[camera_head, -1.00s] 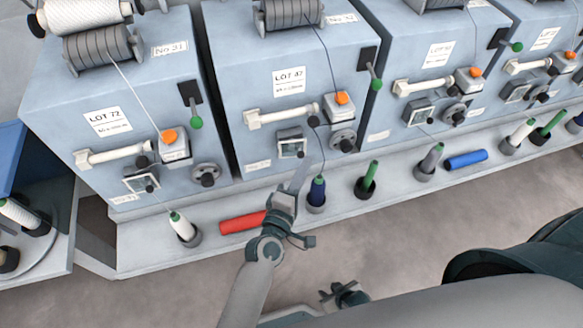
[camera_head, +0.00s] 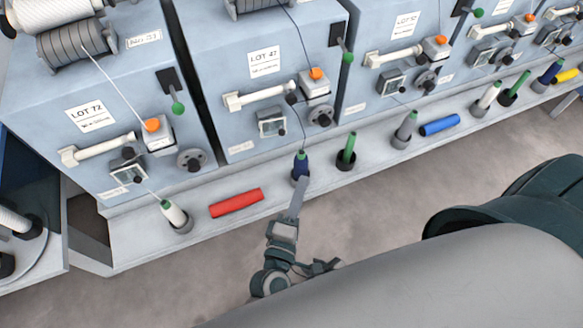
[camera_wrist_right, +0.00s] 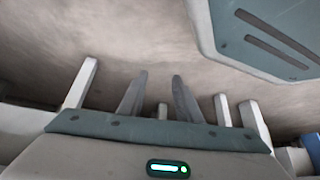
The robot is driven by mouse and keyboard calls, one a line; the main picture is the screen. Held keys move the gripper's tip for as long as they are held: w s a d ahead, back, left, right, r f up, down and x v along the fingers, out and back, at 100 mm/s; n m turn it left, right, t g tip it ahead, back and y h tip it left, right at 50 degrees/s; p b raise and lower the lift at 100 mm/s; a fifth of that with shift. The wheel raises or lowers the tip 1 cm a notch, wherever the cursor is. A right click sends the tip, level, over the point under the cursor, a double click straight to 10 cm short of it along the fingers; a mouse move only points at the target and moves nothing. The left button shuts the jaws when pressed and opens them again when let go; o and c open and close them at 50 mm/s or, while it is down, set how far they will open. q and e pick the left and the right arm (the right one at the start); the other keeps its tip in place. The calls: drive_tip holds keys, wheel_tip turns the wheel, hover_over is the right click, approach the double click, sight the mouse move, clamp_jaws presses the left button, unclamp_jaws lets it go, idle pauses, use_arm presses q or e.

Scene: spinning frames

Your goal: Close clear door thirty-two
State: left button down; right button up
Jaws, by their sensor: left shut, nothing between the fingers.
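Each machine front has a small dark-framed clear square panel near its lower edge. One panel (camera_head: 271,123) is on the LOT 47 unit (camera_head: 215,75), another (camera_head: 128,173) on the LOT 72 unit (camera_head: 60,120). I cannot read a thirty-two on either, and whether these panels stand open or flush is too small to tell. My left gripper (camera_head: 301,182) is shut and empty, below and right of the LOT 47 panel and apart from it. Its tip overlaps the base of the blue spool (camera_head: 301,163) in view. My right gripper (camera_wrist_right: 160,85) is open and empty over bare floor.
A ledge (camera_head: 110,235) runs along the machines. It bears a white spool (camera_head: 173,213), a red tube (camera_head: 235,203), a green spool (camera_head: 348,148), a grey spool (camera_head: 406,127) and a blue tube (camera_head: 440,125). Bare floor (camera_head: 380,215) lies in front.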

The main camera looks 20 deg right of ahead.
use_arm(q)
drive_tip(key=s, duration=0.9)
drive_tip(key=shift+d, duration=0.1)
